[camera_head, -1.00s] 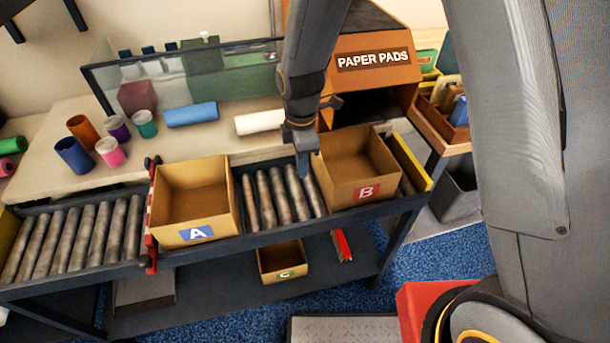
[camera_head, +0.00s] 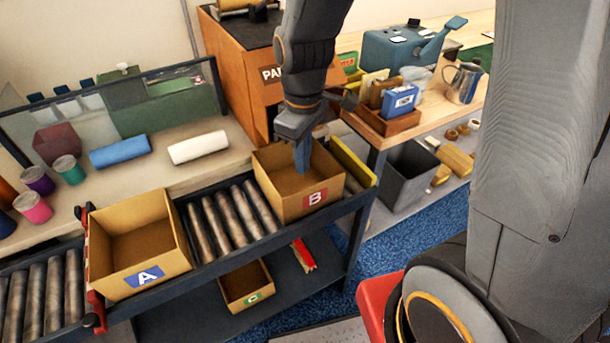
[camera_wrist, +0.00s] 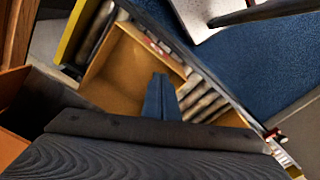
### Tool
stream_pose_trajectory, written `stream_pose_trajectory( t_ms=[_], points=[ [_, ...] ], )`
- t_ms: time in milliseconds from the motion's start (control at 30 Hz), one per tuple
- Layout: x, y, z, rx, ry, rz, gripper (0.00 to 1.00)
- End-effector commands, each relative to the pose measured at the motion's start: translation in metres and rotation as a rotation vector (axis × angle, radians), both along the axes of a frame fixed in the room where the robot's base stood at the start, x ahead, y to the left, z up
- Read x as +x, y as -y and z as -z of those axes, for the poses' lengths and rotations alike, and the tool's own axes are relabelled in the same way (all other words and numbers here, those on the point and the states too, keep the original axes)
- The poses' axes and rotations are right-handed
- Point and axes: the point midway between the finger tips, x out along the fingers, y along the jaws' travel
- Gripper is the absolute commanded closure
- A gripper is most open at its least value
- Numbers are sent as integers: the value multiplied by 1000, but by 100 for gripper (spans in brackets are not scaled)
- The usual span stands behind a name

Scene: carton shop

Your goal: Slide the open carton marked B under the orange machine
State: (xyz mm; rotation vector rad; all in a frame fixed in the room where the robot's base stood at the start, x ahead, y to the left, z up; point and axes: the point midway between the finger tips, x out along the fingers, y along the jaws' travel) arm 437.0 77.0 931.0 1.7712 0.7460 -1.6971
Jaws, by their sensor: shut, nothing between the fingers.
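The open carton marked B (camera_head: 296,207) stands upright on the roller conveyor, near its right end. Its red label faces the front. In the wrist view, carton B (camera_wrist: 112,75) lies below the fingers. The orange machine (camera_head: 232,72) stands behind the conveyor, its lettering mostly hidden by my arm. My gripper (camera_head: 302,160) is shut and empty, with its blue fingertips in front of or over carton B's opening. In the wrist view the fingertips (camera_wrist: 160,98) overlap the carton's right side. I cannot tell whether they touch the carton.
Carton A (camera_head: 140,248) stands left on the rollers, beside a red upright bar (camera_head: 92,262). Bare rollers (camera_head: 228,218) lie between the cartons. A yellow stop (camera_head: 352,162) closes the conveyor's right end. Carton C (camera_head: 246,284) is on the lower shelf. A grey bin (camera_head: 408,175) stands right.

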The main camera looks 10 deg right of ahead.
Motion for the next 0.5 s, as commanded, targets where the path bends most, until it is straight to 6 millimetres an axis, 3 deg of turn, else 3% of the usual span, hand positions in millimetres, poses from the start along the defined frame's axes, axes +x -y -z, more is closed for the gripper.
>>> stream_pose_trajectory(
  t_ms=[33,200,500],
  points=[
    [-8,13,-3,3,4,98,100],
    [-29,40,-9,16,13,368,100],
    [-58,70,-14,32,23,703,100]
  ],
)
